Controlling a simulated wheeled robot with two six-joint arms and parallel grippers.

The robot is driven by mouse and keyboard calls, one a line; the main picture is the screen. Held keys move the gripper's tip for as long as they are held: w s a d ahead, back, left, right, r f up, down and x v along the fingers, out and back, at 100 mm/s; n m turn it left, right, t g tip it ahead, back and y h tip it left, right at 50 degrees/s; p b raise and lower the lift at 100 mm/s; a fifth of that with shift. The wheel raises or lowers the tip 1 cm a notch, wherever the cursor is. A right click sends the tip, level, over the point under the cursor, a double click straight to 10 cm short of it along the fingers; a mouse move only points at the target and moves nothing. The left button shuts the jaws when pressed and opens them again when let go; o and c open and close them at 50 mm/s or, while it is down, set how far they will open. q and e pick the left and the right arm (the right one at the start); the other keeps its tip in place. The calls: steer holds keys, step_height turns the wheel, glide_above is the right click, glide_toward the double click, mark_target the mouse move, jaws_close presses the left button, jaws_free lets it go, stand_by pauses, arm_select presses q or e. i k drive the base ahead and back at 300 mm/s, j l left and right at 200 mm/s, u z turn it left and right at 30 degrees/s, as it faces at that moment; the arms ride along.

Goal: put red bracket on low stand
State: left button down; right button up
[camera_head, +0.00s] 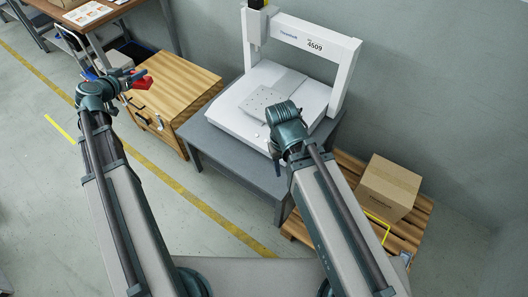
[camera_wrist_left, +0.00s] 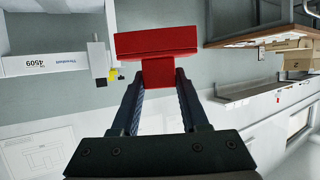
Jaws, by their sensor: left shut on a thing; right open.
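My left gripper (camera_head: 128,78) is shut on the red bracket (camera_head: 142,82), held near the left end of the wooden cabinet in the head view. In the left wrist view the red bracket (camera_wrist_left: 155,42) has a wide bar and a narrower stem, and the fingers (camera_wrist_left: 154,82) grip the stem from both sides. My right gripper (camera_head: 277,157) is open at the front edge of the white machine's base; its wrist hides much of it. No thing is clearly recognisable as the low stand; a low wooden cabinet (camera_head: 185,88) is to the right of the left gripper.
The white gantry machine (camera_head: 318,40) marked 4509 stands on a grey table (camera_head: 215,148), with a perforated plate (camera_head: 262,97) on its base. A cardboard box (camera_head: 388,188) sits on a pallet (camera_head: 420,215) at right. A desk (camera_head: 105,12) is at upper left.

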mark_target(255, 169)
steer(key=k+l+z, duration=0.2)
steer(key=l+z, duration=0.2)
steer(key=k+l, duration=0.1)
steer(key=l, duration=0.3)
steer(key=k+l, duration=0.1)
steer(key=l, duration=0.3)
